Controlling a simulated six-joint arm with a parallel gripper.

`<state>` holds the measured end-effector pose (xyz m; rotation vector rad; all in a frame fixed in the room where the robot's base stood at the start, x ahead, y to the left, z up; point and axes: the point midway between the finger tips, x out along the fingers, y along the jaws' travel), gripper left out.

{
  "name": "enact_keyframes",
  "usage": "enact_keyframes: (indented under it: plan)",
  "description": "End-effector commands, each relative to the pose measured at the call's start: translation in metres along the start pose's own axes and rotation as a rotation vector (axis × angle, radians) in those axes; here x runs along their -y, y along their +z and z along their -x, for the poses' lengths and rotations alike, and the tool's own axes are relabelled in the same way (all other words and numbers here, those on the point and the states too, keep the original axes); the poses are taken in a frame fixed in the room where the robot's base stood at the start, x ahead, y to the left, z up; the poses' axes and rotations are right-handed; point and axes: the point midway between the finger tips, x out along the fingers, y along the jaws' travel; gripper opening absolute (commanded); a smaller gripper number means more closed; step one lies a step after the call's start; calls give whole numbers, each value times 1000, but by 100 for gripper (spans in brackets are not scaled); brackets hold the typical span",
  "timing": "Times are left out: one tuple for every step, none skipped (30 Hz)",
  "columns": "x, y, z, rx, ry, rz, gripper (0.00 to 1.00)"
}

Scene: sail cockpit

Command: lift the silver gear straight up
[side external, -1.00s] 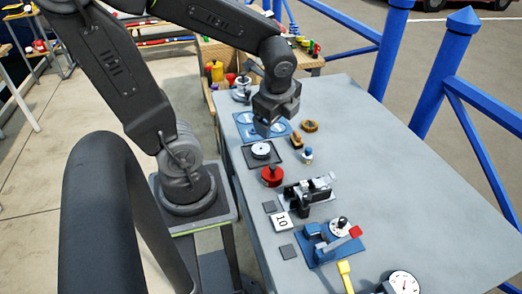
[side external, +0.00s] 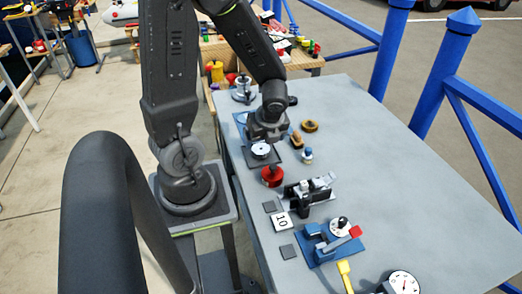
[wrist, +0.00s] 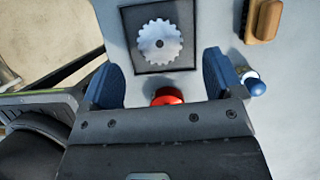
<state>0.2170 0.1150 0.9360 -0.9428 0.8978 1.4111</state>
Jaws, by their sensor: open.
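The silver gear (wrist: 160,42) is a flat toothed disc with a small dark centre hole. It lies on a dark square pad (wrist: 185,66) on the grey table. In the side view the gear (side external: 260,150) shows just below my gripper (side external: 265,138). In the wrist view my gripper (wrist: 165,75) has its two blue fingers spread wide apart with nothing between them at the tips. The gear appears ahead of the fingers and between their lines, not touching them.
A red round knob (side external: 272,176) stands close to the pad, partly hidden in the wrist view (wrist: 167,96). A blue-and-white knob (wrist: 252,82) and a wooden-handled block (wrist: 263,20) lie to the right. A black clamp-like device (side external: 308,193) stands nearer the camera. The table's right side is clear.

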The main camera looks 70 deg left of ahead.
Motion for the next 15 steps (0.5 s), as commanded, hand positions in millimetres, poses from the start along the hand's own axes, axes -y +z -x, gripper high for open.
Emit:
enact_keyframes:
  plan:
    - [0,0,-2,-1,2,0,86]
    - [-1,0,-4,-1,3,1,86]
    - [-1,0,-8,0,4,0,86]
    - [-1,0,-11,-1,5,0,86]
    - [-1,0,-15,-2,5,0,86]
    - [-2,0,-20,-2,6,-1,86]
    - [-2,0,-24,-2,6,-1,86]
    - [-2,0,-29,-2,6,-1,86]
    - [-2,0,-34,-3,6,-1,86]
    - [-2,0,-37,-2,5,-1,86]
    - [-2,0,-40,-1,4,-1,86]
    - [-2,0,-44,0,4,0,86]
    - [-2,0,-46,-1,4,0,86]
    - [-1,0,-48,-1,2,1,86]
    - [-1,0,-50,-1,1,1,86]
